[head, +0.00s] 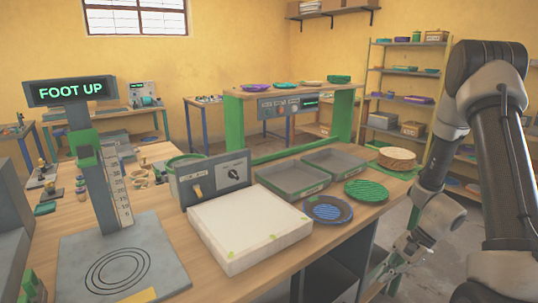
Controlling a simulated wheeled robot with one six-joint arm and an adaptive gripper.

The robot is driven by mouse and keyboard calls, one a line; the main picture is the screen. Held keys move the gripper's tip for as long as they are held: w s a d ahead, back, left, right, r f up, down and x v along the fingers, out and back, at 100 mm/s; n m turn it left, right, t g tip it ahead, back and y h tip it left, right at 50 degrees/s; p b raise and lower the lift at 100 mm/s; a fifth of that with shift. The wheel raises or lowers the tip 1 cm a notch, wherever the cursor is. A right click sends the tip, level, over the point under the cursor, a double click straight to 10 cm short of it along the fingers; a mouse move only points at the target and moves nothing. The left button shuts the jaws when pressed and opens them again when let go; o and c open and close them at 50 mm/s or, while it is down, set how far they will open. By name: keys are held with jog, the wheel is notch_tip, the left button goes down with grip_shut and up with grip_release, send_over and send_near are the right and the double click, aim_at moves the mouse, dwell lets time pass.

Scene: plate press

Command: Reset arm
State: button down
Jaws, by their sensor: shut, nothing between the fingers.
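My gripper (383,277) hangs low at the right, beside the workbench's right edge and below its top. Its fingers are shut and empty. My arm rises from it along the right side of the picture. The press stand (101,180) is at the left, with a lit display (69,91) reading "FOOT UP" and a base plate (82,272) marked with rings. No plate lies on those rings. A blue-centred dark plate (327,212) and a green plate (366,191) lie on the bench near its right edge, apart from my gripper.
A white slab (248,222) lies before a grey switch box (210,177). Two grey trays (292,182) and a round wooden block (397,156) stand behind. The bench edge (290,268) is close to my gripper. Shelves (408,70) stand at the back right; some floor is open between.

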jog(key=s+r+n+t+h, duration=0.1)
jog(key=s+r+n, duration=0.3)
jog(key=r, duration=0.7)
jog(key=s+d+r+n+t+h, duration=0.1)
jog(key=s+r+n, duration=0.4)
jog(key=r, duration=0.6)
jog(key=s+d+r+n+t+h, duration=0.1)
jog(key=s+r+n+t+h, duration=0.2)
jog(key=r, duration=0.9)
jog(key=s+n+h, duration=0.1)
jog(key=s, duration=0.2)
jog(key=shift+s+d+h, duration=0.2)
jog(key=shift+d+h, duration=0.05)
jog(key=shift+h, duration=0.15)
